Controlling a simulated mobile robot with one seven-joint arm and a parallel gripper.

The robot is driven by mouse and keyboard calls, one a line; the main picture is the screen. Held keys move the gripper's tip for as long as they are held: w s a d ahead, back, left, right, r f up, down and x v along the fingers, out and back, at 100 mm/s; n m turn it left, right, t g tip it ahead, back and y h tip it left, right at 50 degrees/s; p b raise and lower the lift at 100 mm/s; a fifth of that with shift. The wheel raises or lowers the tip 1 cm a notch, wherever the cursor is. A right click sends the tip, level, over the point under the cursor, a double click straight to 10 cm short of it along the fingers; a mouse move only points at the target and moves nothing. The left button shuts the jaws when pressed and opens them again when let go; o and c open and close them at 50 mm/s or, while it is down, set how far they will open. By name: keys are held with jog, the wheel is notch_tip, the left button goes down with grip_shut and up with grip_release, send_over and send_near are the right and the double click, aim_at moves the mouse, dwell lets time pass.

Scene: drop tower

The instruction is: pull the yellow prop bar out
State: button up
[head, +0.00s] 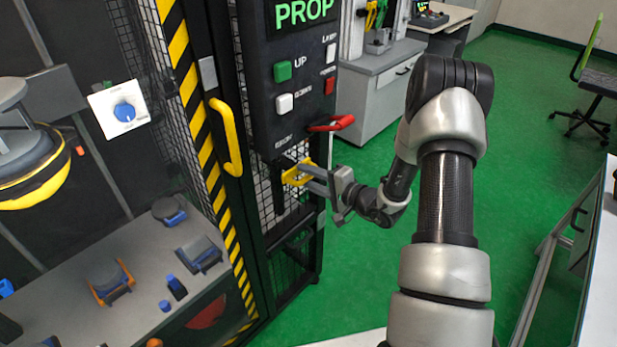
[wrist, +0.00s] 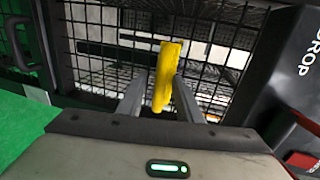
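The yellow prop bar (head: 292,176) shows its yellow end at the mesh side of the tower, below the black control panel. In the wrist view the yellow bar (wrist: 166,70) stands between my two fingers. My gripper (head: 305,174) is at the bar with its fingers apart, one on each side. In the wrist view my gripper (wrist: 159,88) shows a gap between the left finger and the bar, while the right finger is close to it or touching; I cannot tell which. The rest of the bar is hidden behind its yellow end.
The control panel (head: 290,95) reads PROP and has several buttons, with a red lever (head: 331,124) just above my gripper. A yellow door handle (head: 226,138) is to the left. A grey cabinet (head: 372,98) stands behind; green floor (head: 545,85) is open at right.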

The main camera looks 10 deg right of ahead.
grip_shut()
jog(key=shift+d, duration=0.1)
jog(key=f+b+v, duration=0.1)
jog(key=b+v, duration=0.1)
jog(key=v, duration=0.4)
jog(key=shift+s+f+b, duration=0.15)
jog(key=shift+s+b, duration=0.15)
jog(key=shift+b, duration=0.1)
jog(key=shift+d, duration=0.1)
jog(key=shift+o, duration=0.5)
grip_release()
jog(key=shift+s, duration=0.1)
jog(key=v, duration=1.7)
jog(key=shift+s+d+p, duration=0.15)
jog(key=shift+p, duration=0.15)
